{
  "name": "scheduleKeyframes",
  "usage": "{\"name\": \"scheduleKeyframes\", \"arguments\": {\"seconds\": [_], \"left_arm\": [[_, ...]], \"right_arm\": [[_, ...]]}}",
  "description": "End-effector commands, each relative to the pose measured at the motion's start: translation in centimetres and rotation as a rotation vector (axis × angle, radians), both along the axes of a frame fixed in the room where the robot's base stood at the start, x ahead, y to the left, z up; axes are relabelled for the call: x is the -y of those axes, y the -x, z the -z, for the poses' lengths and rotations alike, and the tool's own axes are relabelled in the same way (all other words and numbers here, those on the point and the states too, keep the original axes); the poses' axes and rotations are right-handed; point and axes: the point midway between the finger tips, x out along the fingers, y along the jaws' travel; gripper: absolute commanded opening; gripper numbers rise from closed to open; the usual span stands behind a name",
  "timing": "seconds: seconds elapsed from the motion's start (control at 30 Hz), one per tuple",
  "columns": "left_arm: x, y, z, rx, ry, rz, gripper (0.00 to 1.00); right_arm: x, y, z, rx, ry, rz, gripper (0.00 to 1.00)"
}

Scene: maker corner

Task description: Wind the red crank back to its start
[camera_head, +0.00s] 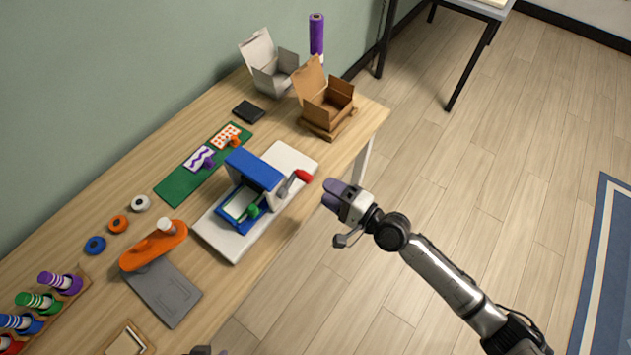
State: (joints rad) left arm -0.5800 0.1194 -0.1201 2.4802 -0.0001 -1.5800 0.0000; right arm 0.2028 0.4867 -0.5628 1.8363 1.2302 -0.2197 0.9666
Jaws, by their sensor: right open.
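The crank's red handle (303,176) sticks out at the right side of a blue press (254,170) on a white base board (292,157). Its grey arm (287,187) joins the press's side. The press has a blue tray with a pale sheet and a green knob (253,210) in front. My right gripper (328,196) is open and empty, with purple fingertips, just past the table's edge. It is right of and slightly below the red handle in the picture, apart from it. Only a sliver of what looks like my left gripper (205,350) shows at the bottom edge.
An orange tool (153,246) and grey plate (165,292) lie left of the press. Behind it are a green mat (180,187) with cards and stamps, a black block (249,112) and open boxes (324,98). Right of the table is free floor.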

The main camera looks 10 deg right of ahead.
Motion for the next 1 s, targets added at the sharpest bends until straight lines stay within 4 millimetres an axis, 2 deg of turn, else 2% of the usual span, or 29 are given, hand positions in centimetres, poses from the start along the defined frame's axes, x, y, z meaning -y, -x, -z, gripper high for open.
{"name": "scheduleKeyframes", "arguments": {"seconds": [0.2,0.4,0.87,1.0], "left_arm": [[0.2,0.0,0.5,0.000,0.007,-0.004,0.43],[0.2,0.0,0.9,0.000,0.006,-0.004,0.43],[-0.2,0.0,1.1,0.000,-0.007,0.004,0.43],[-0.2,0.0,1.1,0.000,-0.008,0.005,0.31]], "right_arm": [[2.8,2.9,0.2,-0.001,0.003,0.000,0.53],[4.3,4.5,0.1,-0.001,0.001,0.000,0.53],[5.0,5.2,-0.1,-0.001,-0.001,0.000,0.53],[5.0,5.2,-0.1,-0.001,-0.001,0.000,0.41]]}}
